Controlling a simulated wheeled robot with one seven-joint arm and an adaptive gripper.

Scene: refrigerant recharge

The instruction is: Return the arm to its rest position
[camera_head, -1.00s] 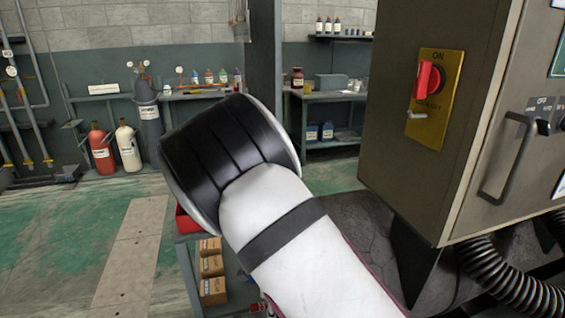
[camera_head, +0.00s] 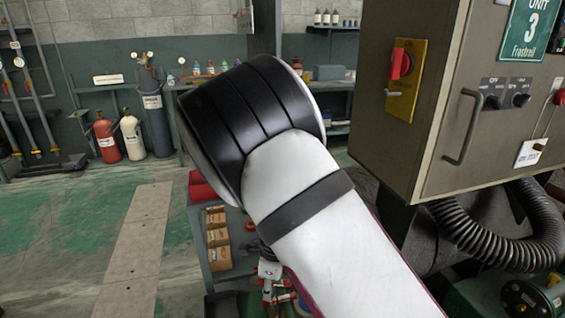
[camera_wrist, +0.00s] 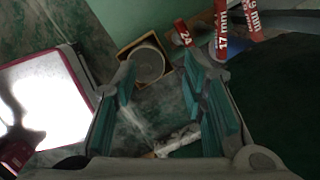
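My arm (camera_head: 315,205) crosses the middle of the head view, with a black joint at its upper end. My gripper (camera_wrist: 160,65) is in the wrist view, with its two teal-padded fingers spread apart. Nothing is held between them. A small whitish object (camera_wrist: 178,140) lies beyond the lower gap between the fingers and looks apart from them; I cannot tell what it is.
A control cabinet (camera_head: 400,150) with a red switch (camera_head: 400,63) stands right of my arm, a corrugated hose (camera_head: 480,240) below it. A shelf cart (camera_head: 205,275) holds boxes. Red-labelled tools (camera_wrist: 220,30) lie near the right finger.

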